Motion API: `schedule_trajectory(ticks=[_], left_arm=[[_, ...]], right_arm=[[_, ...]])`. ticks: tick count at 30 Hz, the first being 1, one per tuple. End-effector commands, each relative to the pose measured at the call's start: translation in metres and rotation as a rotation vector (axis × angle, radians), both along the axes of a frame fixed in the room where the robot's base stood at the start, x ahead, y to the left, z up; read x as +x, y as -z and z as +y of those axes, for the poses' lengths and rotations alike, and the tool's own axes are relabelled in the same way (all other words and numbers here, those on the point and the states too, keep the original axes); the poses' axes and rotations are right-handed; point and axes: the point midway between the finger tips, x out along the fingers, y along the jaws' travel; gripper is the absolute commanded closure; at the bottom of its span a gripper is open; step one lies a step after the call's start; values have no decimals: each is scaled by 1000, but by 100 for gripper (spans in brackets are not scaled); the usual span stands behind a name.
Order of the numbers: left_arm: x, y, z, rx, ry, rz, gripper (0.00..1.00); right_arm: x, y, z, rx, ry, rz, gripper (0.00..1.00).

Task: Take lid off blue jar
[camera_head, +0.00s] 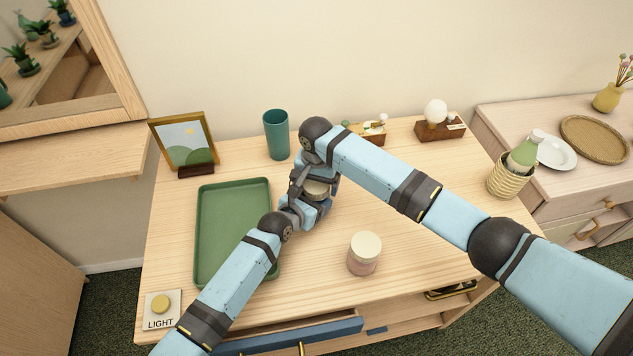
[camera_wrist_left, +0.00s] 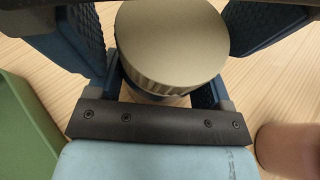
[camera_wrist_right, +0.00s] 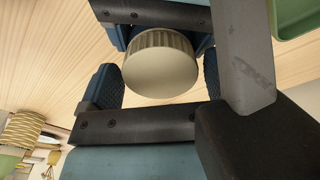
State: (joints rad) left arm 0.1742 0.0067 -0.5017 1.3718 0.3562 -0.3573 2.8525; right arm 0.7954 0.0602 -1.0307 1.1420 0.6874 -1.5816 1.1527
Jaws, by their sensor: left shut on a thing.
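The blue jar is mostly hidden between my grippers; its dull gold, ribbed lid (camera_head: 316,188) shows in the head view. The lid fills the middle of the left wrist view (camera_wrist_left: 172,42) and is also in the right wrist view (camera_wrist_right: 160,65). My left gripper (camera_head: 306,208) is shut on the jar's body, just below the lid. My right gripper (camera_head: 318,178) is open, its fingers (camera_wrist_right: 160,85) on either side of the lid with small gaps. I cannot tell whether the jar touches the table.
A pink jar with a cream lid (camera_head: 365,254) stands front right on the table. A green tray (camera_head: 207,235) lies at left. A teal cup (camera_head: 277,135), picture frame (camera_head: 184,146) and wooden blocks stand at the back. A blue drawer (camera_head: 290,338) is at the front.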

Motion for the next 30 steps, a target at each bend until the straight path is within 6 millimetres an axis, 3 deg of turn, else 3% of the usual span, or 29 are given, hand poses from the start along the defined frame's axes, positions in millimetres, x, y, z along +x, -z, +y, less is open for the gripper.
schedule_trajectory(ticks=[10, 18, 23, 30], left_arm=[[0, 0, 0, 0, 0, 0, 93], [0, 0, 0, 0, 0, 0, 93], [0, 0, 0, 0, 0, 0, 93], [0, 0, 0, 0, 0, 0, 93]], right_arm=[[0, -4, 0, 1, 1, -1, 4], [0, -38, 0, 2, 2, -1, 4], [0, -46, 1, 1, 6, 0, 8], [-1, -69, 6, 9, 170, -5, 8]])
